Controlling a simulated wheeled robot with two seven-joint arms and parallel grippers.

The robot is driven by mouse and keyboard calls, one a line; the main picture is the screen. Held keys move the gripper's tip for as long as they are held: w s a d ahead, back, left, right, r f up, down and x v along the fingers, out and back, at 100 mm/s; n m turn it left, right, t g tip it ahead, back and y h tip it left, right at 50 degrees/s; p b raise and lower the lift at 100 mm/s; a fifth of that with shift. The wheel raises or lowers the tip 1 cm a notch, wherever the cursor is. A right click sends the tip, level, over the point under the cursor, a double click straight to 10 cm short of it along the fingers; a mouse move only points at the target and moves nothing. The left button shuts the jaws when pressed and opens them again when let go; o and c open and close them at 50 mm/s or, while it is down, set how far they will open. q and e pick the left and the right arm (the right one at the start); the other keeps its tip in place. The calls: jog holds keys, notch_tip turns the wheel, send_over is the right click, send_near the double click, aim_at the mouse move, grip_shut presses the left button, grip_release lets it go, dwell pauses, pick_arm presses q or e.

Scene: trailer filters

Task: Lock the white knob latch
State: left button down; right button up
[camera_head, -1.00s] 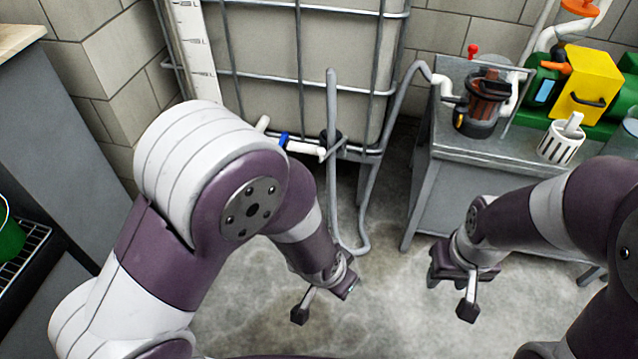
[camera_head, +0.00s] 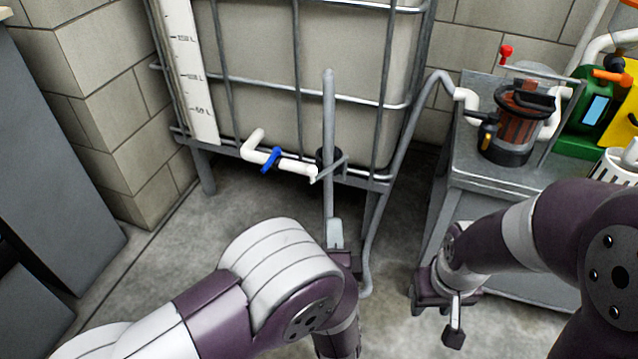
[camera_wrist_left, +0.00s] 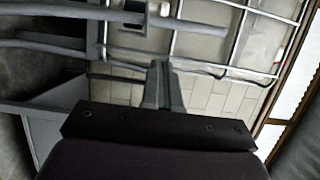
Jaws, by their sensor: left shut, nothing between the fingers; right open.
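I cannot make out a white knob latch for certain in either view. The filter housing (camera_head: 515,118), with a red-brown body and black base, stands on the grey bench at the right. It has a small yellow part on its near side. My left gripper (camera_head: 335,230) points up in front of the tank frame, well left of the filter, its fingers shut and empty. Its fingers also show together in the left wrist view (camera_wrist_left: 163,82). My right gripper (camera_head: 437,318) is open and empty, hanging low in front of the bench.
A caged tank (camera_head: 265,60) stands behind my left gripper, with a white outlet pipe and blue valve handle (camera_head: 270,160). A grey upright pipe (camera_head: 329,120) rises close behind that gripper. The grey bench (camera_head: 475,175) also carries a green and yellow machine (camera_head: 588,110).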

pick_arm(q)
jog(key=w+a+b, duration=0.3)
jog(key=w+b, duration=0.5)
jog(key=w, duration=0.4)
jog(key=shift+w, duration=0.35)
jog(key=shift+a, duration=0.1)
